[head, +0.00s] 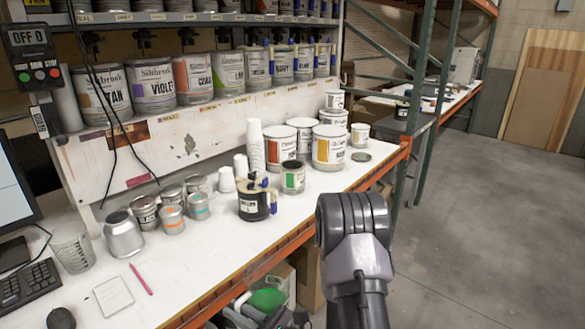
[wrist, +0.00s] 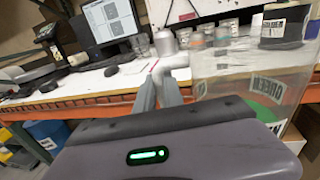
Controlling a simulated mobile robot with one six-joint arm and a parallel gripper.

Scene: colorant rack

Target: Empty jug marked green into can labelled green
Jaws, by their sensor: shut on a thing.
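The clear jug (wrist: 245,85) is at the right of the wrist view, with dark lettering that looks like GREEN and green liquid (wrist: 268,112) low inside. My gripper (wrist: 159,82) is shut on the jug's pale handle at its left. In the head view the jug's green contents (head: 267,299) show at the bottom, below the bench's front edge; the jug is partly cut off by the frame. A small open can with a green label patch (head: 292,178) stands upright on the bench, apart from the jug. I cannot read its label or see inside it.
A black can with blue clips (head: 253,202) stands just left of the green-labelled can. Stacked white cups (head: 255,150) and large cans (head: 329,148) are behind. Small tins (head: 171,218) stand to the left. The orange bench edge (head: 285,262) lies between jug and can. The front bench strip is clear.

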